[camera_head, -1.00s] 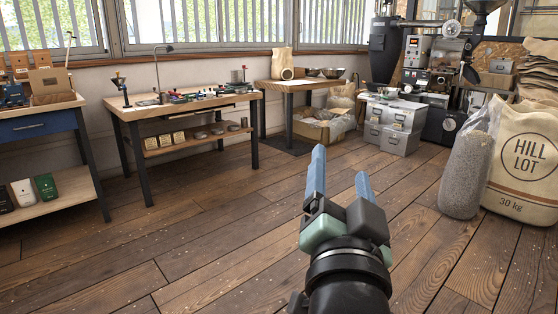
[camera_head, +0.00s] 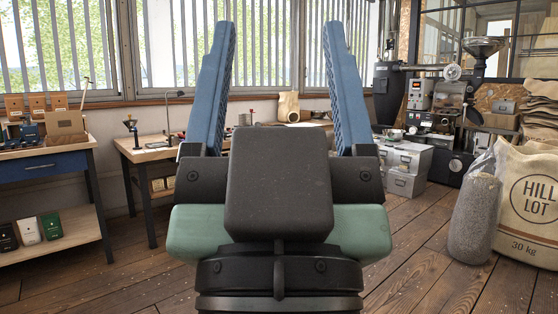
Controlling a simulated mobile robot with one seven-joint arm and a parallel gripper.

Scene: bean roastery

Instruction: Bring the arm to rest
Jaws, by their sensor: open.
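My gripper (camera_head: 277,90) fills the middle of the head view, close to the camera. Its two blue fingers point up and stand wide apart. Nothing is between them but the view of the windows and the far table. The gripper's dark and green body hides much of the work table and the floor behind it. It touches nothing that I can see.
A wooden work table (camera_head: 133,155) stands behind my gripper at the left, beside a blue-drawer bench (camera_head: 45,163). Grey cases (camera_head: 407,183), a roasting machine and a HILL LOT sack (camera_head: 530,205) stand at the right. Wooden floor (camera_head: 425,240) shows clear between.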

